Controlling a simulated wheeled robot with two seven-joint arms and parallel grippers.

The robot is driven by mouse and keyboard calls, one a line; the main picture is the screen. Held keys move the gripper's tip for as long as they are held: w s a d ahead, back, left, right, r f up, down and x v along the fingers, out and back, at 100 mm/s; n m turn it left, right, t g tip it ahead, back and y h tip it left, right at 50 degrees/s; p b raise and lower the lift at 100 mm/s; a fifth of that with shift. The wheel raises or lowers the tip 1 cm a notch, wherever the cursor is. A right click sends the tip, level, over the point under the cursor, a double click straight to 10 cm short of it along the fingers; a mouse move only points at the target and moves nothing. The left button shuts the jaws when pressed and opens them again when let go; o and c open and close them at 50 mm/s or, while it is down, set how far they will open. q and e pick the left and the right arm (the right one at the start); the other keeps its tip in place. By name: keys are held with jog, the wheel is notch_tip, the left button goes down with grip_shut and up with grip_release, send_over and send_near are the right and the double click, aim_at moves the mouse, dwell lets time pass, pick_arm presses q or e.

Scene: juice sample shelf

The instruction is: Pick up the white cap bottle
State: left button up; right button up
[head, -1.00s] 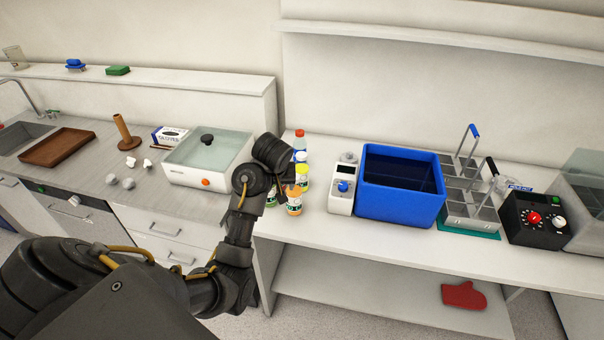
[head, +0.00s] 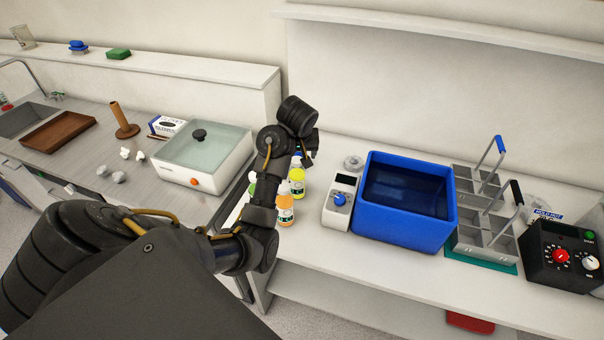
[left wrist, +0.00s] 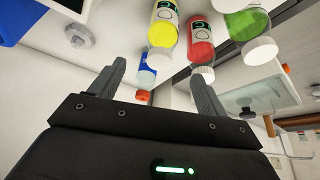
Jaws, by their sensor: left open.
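Several capped bottles stand grouped near the white bench's left end, partly hidden by my left arm in the head view. They include an orange bottle (head: 285,213), a yellow bottle (head: 298,182) and a green bottle (head: 252,187). In the left wrist view, a yellow bottle (left wrist: 164,27), a red-looking bottle (left wrist: 200,40) and a green bottle (left wrist: 247,23) show upside down with pale caps; I cannot tell which is the white cap bottle. A blue bottle (left wrist: 147,76) has an orange-red cap. My left gripper (left wrist: 160,76) is open, its fingers apart, nothing visibly gripped.
A blue tub (head: 405,205) and a white device with a blue knob (head: 341,203) stand right of the bottles. Metal racks (head: 484,215) and a black control box (head: 560,252) stand farther right. A white lidded bath (head: 200,155) is on the left counter.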

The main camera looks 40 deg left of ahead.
aim_at(296, 162)
pick_arm(q)
jog(key=f, duration=0.1)
jog(key=a+f, duration=0.1)
jog(key=shift+w+f, duration=0.1)
jog(key=shift+f, duration=0.3)
jog(key=shift+x, duration=1.2)
jog(key=shift+w, duration=0.2)
jog(key=shift+f+p, duration=0.1)
jog(key=shift+p, duration=0.4)
jog(key=p+x, duration=0.1)
jog(key=x, duration=0.3)
jog(key=shift+w+a+f, duration=0.1)
jog(key=shift+w+f, duration=0.1)
jog(key=shift+f, duration=0.15)
pick_arm(e)
jog(key=shift+s+d+r, duration=0.1)
jog(key=shift+s+r, duration=0.25)
jog(key=shift+r, duration=0.25)
jog(key=shift+s+d+r, duration=0.1)
jog(key=shift+s+r, duration=0.2)
jog(key=shift+r, duration=0.25)
pick_arm(q)
jog(key=shift+r, duration=0.1)
jog(key=c, duration=0.5)
grip_shut()
pick_arm(e)
jog(key=shift+a, duration=0.3)
